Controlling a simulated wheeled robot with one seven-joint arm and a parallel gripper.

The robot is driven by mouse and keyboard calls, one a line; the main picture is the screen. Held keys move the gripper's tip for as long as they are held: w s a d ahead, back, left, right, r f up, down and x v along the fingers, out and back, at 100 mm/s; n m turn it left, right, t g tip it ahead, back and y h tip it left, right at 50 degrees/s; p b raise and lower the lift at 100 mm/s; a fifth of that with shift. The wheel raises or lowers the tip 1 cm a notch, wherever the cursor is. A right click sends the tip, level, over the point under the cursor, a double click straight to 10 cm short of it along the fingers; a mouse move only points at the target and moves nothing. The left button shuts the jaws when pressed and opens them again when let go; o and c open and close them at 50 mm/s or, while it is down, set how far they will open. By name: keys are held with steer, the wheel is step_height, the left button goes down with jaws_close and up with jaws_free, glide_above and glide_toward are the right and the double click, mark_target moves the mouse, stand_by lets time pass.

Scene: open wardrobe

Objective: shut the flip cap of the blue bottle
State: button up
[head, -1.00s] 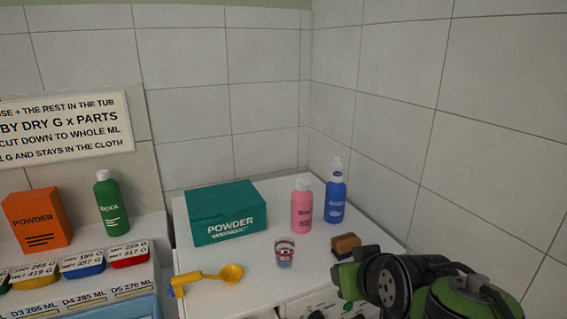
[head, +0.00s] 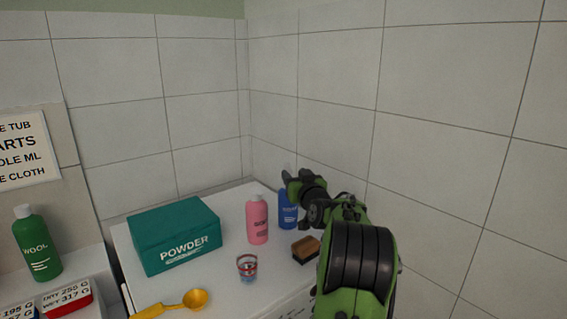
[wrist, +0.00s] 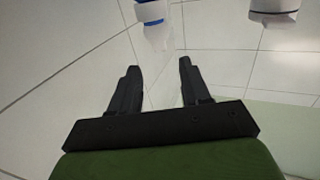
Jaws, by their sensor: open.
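The blue bottle (head: 287,213) stands upright on the white top at the back right, beside the pink bottle (head: 257,222). In the head view my gripper (head: 289,178) is in front of its upper part and hides most of its cap. In the wrist view my gripper (wrist: 157,68) is open, with nothing between the fingers. The blue bottle's white cap (wrist: 152,13) is at the top edge there, and its pale raised flip lid (wrist: 158,40) points towards the gap between the fingertips. I cannot tell whether a finger touches it.
The pink bottle's white cap (wrist: 274,8) is close by at the wrist view's upper right. A brown sponge or brush (head: 306,249), a small cup (head: 247,267), a teal powder box (head: 175,234) and a yellow scoop (head: 194,299) are on the same top. Tiled walls stand behind and right.

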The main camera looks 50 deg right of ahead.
mark_target(287, 165)
steer(key=p+x, duration=0.2)
steer(key=x, duration=0.5)
steer(key=shift+w+d, duration=0.25)
steer(key=shift+w, duration=0.05)
steer(key=shift+s+f, duration=0.1)
jaws_close()
